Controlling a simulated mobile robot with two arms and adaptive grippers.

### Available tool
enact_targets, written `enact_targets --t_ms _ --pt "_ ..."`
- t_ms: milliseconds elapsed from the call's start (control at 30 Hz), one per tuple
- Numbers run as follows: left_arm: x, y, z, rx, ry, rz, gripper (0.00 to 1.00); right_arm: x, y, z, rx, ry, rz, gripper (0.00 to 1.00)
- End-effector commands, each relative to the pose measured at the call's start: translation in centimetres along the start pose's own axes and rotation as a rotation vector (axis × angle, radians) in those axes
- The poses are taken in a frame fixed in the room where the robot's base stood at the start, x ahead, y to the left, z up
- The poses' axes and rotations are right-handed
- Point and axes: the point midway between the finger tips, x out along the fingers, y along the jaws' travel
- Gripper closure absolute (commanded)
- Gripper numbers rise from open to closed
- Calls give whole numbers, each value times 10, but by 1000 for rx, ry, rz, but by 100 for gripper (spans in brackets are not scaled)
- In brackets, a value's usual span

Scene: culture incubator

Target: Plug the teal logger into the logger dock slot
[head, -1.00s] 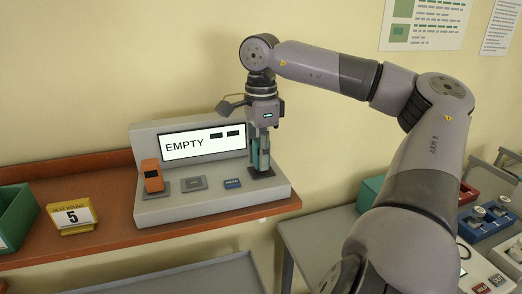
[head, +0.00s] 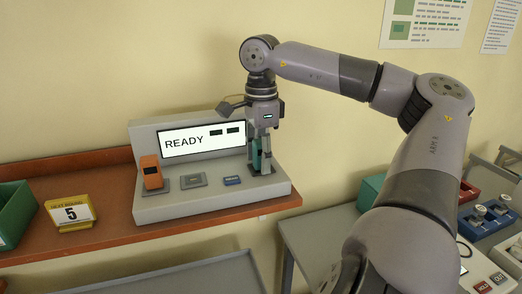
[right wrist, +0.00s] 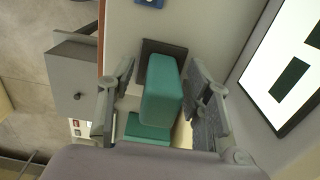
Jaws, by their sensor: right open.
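The teal logger (head: 257,157) stands upright in the dark slot at the right end of the logger dock (head: 210,207). The dock's screen (head: 202,139) reads READY. My right gripper (head: 261,160) points down around the logger. In the right wrist view the logger (right wrist: 162,92) sits between the two spread fingers, with gaps on both sides, and its far end meets the dark slot base (right wrist: 150,46). The gripper is open. The slot opening itself is hidden by the logger. My left gripper is not in view.
An orange device (head: 151,172) stands at the dock's left end. A grey pad (head: 193,181) and a blue label or button (head: 232,181) lie between. A yellow number 5 sign (head: 71,213) and a green bin (head: 15,214) are on the shelf further left.

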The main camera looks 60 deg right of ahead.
Motion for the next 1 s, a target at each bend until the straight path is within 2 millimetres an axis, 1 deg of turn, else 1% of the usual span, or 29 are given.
enact_targets --t_ms 167,267,367,600,733,900,1000 --pt "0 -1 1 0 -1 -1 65 0 0 0 0 1 0 54" --pt "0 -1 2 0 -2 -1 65 -6 0 -1 2 2 -1 54" --pt "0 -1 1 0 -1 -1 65 -19 -1 -1 4 2 -3 54" --pt "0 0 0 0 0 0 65 -71 -1 -1 5 4 -3 54" --pt "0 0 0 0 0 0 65 -95 -1 0 3 2 -2 54" --pt "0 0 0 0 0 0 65 -114 0 0 2 1 -1 54" --pt "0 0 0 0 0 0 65 -119 0 0 1 0 0 54"
